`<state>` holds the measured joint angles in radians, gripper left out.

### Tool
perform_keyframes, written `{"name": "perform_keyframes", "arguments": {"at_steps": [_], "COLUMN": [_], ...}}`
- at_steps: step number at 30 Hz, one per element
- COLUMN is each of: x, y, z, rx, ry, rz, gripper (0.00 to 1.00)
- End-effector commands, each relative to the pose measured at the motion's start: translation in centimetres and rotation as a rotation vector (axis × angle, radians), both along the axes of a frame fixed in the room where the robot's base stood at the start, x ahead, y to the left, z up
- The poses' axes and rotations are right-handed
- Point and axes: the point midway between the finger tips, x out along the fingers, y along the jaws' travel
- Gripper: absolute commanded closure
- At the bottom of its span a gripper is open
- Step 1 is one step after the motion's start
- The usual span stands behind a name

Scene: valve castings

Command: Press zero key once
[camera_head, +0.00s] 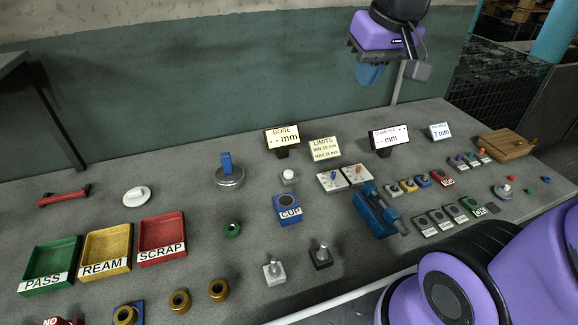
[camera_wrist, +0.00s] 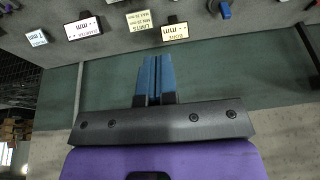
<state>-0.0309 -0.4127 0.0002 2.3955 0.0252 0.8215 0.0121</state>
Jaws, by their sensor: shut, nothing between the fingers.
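No key with a readable "zero" mark shows, so I cannot tell for sure which one is the zero key. A small grey box with a white round button (camera_head: 289,175) stands on the bench just below the BORE display (camera_head: 283,137), whose reading is blank dashes. My gripper (camera_head: 370,75) hangs high above the back of the bench, right of that display and clear of everything. Its blue fingers (camera_wrist: 154,65) are together and empty in the wrist view. The BORE display also shows upside down there (camera_wrist: 175,31).
Two switch panels (camera_head: 332,180), a CUP block (camera_head: 288,211), a blue clamp-like tool (camera_head: 380,210) and rows of small blocks crowd the bench middle and right. The LIMITS card (camera_head: 324,149) and DIAMETER display (camera_head: 390,138) stand behind. Trays (camera_head: 107,253) sit left.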

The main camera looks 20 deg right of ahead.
Motion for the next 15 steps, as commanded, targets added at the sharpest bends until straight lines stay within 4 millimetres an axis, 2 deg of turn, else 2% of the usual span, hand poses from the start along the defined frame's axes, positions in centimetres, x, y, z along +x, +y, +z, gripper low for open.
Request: {"name": "perform_keyframes", "arguments": {"at_steps": [3,15], "x": [2.5,9.8], "y": [0.4,1.6], "z": [-1.1,-5.8], "rx": [0.003,0.014], "ry": [0.032,0.119], "rz": [0.002,0.005], "gripper": [1.00,1.00]}}
